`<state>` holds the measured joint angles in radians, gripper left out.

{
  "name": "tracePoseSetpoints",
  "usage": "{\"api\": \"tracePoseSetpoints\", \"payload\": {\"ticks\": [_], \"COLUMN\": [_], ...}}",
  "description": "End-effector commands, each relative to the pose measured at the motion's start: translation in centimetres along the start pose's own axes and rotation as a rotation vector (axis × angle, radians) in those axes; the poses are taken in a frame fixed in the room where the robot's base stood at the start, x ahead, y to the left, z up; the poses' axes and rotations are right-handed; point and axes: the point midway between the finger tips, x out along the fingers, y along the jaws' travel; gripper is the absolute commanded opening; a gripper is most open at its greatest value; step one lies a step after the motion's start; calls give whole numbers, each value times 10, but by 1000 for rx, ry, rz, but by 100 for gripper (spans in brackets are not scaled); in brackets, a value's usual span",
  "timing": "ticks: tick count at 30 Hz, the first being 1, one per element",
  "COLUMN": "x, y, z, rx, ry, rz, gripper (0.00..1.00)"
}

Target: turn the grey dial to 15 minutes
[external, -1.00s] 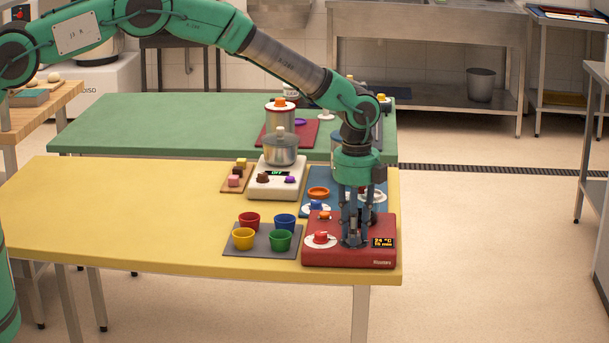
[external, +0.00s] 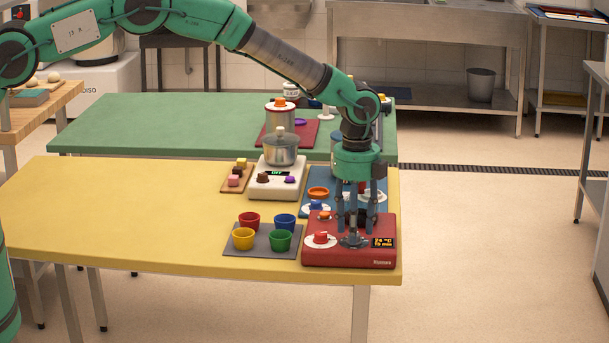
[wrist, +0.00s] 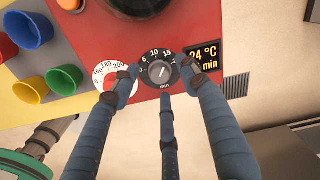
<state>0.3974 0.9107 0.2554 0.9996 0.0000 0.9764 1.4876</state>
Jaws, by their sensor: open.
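The grey dial (wrist: 160,72) sits on the red appliance (wrist: 92,14), inside a dark scale with 5, 10 and 15 readable. Its light mark appears to point up and slightly right, toward the 15. The dial also shows in the external view (external: 353,241). My gripper (external: 356,220) is open just above it, fingers pointing down and apart from it. In the wrist view my gripper's (wrist: 160,82) fingertips spread around the dial. The display (wrist: 204,56) reads 24 °C; a finger covers part of its minutes, which are too small to read surely outside.
A red-and-white dial (external: 320,239) is close on the left, and an orange knob (external: 324,215) behind. Several coloured cups (external: 243,238) stand on a grey mat left of the appliance. A white scale with a pot (external: 281,150) stands behind. The yellow table's (external: 120,215) left side is clear.

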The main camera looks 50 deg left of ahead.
Motion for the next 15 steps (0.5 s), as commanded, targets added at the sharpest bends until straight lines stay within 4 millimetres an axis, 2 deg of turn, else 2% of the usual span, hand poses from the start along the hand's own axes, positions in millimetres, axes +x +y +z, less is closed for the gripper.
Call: {"api": "tracePoseSetpoints", "payload": {"ticks": [15], "x": [-78], "y": [-1], "z": [0], "rx": [0], "ry": [0], "rz": [-3], "gripper": [45]}}
